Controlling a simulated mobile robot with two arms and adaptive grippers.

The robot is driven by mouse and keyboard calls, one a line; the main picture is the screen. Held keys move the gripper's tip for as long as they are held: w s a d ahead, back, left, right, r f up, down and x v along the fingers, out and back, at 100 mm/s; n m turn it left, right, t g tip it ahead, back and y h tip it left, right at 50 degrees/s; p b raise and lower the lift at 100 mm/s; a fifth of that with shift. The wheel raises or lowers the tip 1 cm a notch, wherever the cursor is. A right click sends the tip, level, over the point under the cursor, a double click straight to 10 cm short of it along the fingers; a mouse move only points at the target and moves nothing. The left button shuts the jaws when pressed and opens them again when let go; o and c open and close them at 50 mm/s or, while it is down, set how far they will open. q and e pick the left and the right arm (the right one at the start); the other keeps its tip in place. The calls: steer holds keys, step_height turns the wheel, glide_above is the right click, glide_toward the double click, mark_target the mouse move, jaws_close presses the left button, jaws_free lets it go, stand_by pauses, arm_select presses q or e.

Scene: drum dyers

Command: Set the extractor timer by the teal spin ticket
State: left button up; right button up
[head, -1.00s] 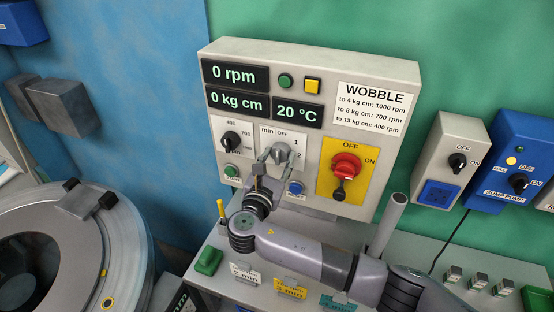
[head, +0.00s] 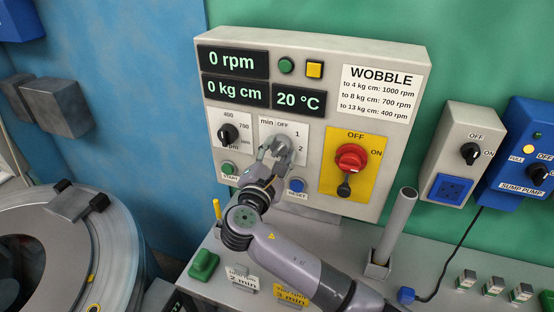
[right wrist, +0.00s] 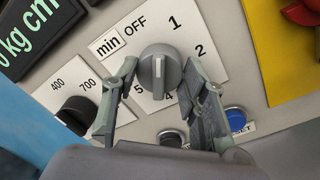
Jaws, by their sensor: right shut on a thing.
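The extractor timer knob (right wrist: 158,72) is grey, with a pale line on its ridge, on a white plate marked min, OFF and numbers. It also shows in the head view (head: 277,146). In the right wrist view its ridge runs roughly up and down, the lower end near the 4; I cannot tell the exact setting. My right gripper (right wrist: 160,66) is shut on the knob, one finger on each side; it also shows in the head view (head: 276,153). The 3 is hidden by a finger. The teal spin ticket is not visible now. My left gripper is not in view.
A white ticket (head: 242,279) and a yellow ticket (head: 291,296) stand on the ledge below. Close to the knob are the speed knob (head: 227,135), the green START button (head: 229,168), the blue RESET button (head: 297,185) and the red switch (head: 351,157). The displays read 0 rpm.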

steer(key=shift+m, duration=0.3)
steer(key=o, duration=1.2)
steer(key=shift+s, duration=0.1)
steer(key=v, duration=1.1)
steer(key=shift+s+a, duration=0.1)
steer(key=shift+s, duration=0.3)
